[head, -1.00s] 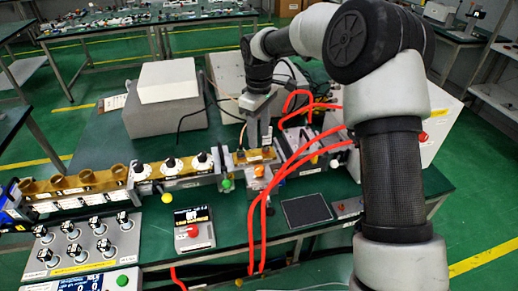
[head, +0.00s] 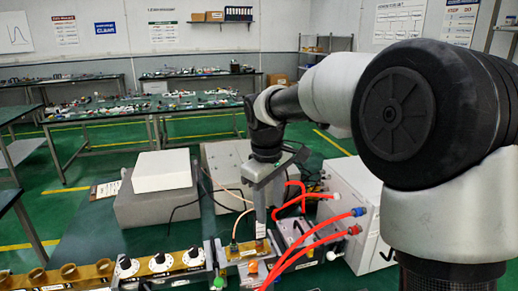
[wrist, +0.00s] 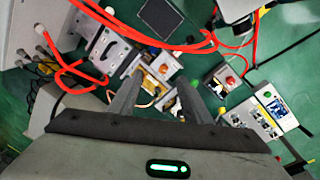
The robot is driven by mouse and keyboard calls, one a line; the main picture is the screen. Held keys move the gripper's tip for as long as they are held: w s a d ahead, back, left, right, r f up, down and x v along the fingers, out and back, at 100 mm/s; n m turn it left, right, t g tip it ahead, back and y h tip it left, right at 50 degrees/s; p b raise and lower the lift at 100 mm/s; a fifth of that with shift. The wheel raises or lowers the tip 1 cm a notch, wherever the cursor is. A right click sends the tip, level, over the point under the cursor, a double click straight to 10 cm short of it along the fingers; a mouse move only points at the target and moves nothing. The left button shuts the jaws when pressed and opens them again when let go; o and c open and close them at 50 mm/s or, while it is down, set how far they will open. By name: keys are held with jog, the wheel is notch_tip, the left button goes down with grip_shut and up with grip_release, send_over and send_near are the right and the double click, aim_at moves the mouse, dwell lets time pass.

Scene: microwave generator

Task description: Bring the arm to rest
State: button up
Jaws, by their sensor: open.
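My gripper (head: 261,212) hangs pointing down over the brass-coloured fixture (head: 245,250) on the green workbench in the head view. In the wrist view my gripper (wrist: 160,95) shows two grey fingers spread apart with nothing held between them. The brass fixture (wrist: 150,82) appears between and beyond the fingertips. In the head view the fingertips are close to the fixture; I cannot tell whether they touch it. My arm reaches in from the right of the head view.
Red cables (head: 310,255) loop close to the right of my gripper. A white box (head: 350,205) stands to the right, and a grey box with a white lid (head: 160,172) stands left. Black-and-white knobs (head: 160,262) line the front left. Other tables stand behind.

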jog(key=s+d+r+m+t+p, duration=0.1)
jog(key=s+d+r+m, duration=0.25)
jog(key=s, duration=0.35)
jog(key=s+d+r+m+t, duration=0.1)
jog(key=s+d+r+m, duration=0.1)
jog(key=s+d+r, duration=0.4)
jog(key=s+d+f+m+t, duration=0.1)
jog(key=s+m, duration=0.1)
jog(key=s, duration=0.4)
jog(key=s+d+f+m+t+p, duration=0.1)
jog(key=s+m, duration=0.1)
jog(key=s, duration=0.4)
jog(key=shift+f+y, duration=0.3)
jog(key=shift+f, duration=0.1)
